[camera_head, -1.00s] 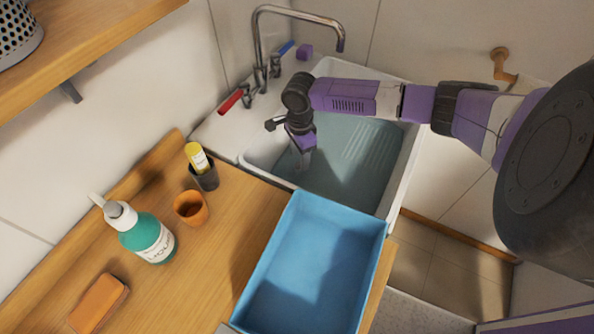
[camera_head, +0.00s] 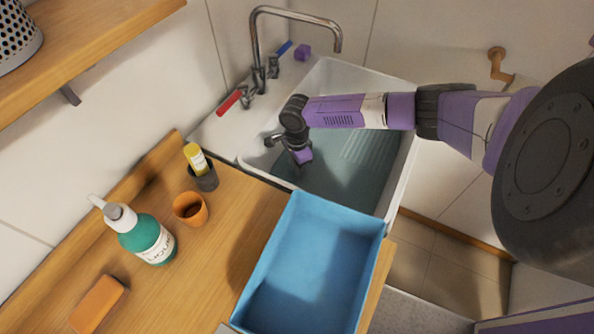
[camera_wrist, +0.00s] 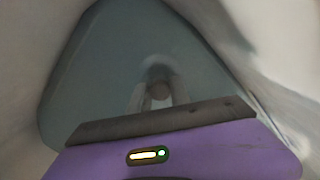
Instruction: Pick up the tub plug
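The sink (camera_head: 404,165) holds grey-blue water. My gripper (camera_head: 303,160) reaches down into its near left part, and its fingertips are hidden in the head view. In the wrist view my gripper (camera_wrist: 159,95) points at the sink bottom with its two fingers apart. A small round grey thing, apparently the tub plug (camera_wrist: 160,89), shows between the fingers. The picture is dim there, and I cannot tell whether the fingers touch it. The plug cannot be made out in the head view.
A tap (camera_head: 256,50) with red and blue handles stands behind the sink. A purple block (camera_head: 303,52) sits on the back rim. A blue bin (camera_head: 375,265) stands in front. The wooden counter (camera_head: 225,225) holds a green pump bottle (camera_head: 148,238), cups and an orange bar.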

